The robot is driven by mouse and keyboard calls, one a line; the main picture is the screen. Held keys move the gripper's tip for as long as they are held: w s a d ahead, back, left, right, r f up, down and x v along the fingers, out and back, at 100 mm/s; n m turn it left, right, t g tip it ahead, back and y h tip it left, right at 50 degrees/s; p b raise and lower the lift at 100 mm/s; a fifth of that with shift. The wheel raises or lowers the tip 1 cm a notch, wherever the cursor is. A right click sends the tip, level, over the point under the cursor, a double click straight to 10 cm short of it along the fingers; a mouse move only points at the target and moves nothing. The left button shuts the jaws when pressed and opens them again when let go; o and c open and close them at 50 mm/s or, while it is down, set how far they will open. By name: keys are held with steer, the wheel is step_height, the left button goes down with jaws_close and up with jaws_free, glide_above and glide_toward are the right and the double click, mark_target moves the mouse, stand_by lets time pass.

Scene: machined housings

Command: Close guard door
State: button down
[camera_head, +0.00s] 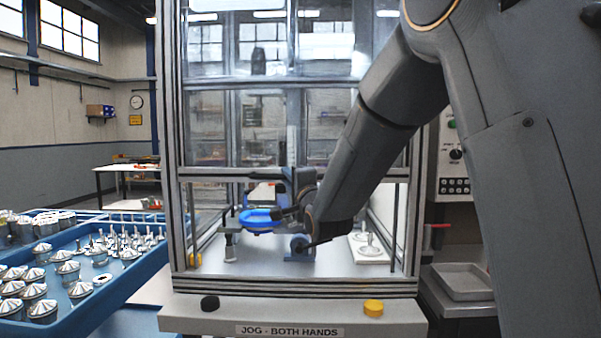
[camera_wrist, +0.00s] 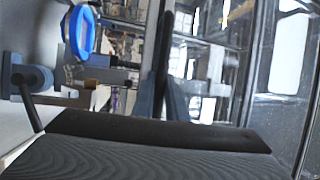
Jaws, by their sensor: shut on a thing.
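The guard door (camera_head: 270,82) is a clear framed panel on the front of the machine enclosure. Its dark lower bar crosses at mid height, with an open gap below it. My gripper (camera_head: 287,178) is at this bar, near its middle. In the wrist view, my gripper (camera_wrist: 162,98) has its two blue-grey fingers on either side of a dark bar (camera_wrist: 164,50), shut on it as the door's handle. The exact contact is small and partly hidden by my arm in the head view.
Inside the enclosure are a blue ring (camera_head: 260,220), a small blue fixture and a pale plate (camera_head: 372,254) with metal parts. A jog panel (camera_head: 290,313) with black and yellow buttons sits below the opening. Blue trays (camera_head: 110,296) of metal parts stand at left; a control box (camera_head: 455,160) is at right.

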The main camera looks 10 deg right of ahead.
step_height(320, 180, down, 29)
steer(key=b, duration=1.8)
steer(key=shift+d+f, duration=0.15)
steer(key=shift+f, duration=0.1)
steer(key=c, duration=1.8)
jaws_free()
steer(key=shift+w+d+f, duration=0.1)
steer(key=shift+w+d, duration=0.05)
steer(key=shift+d, duration=0.05)
steer(key=shift+o, duration=0.2)
steer(key=shift+a, duration=0.15)
steer(key=shift+s, duration=0.25)
steer(key=v, duration=0.7)
steer(key=shift+s, duration=0.2)
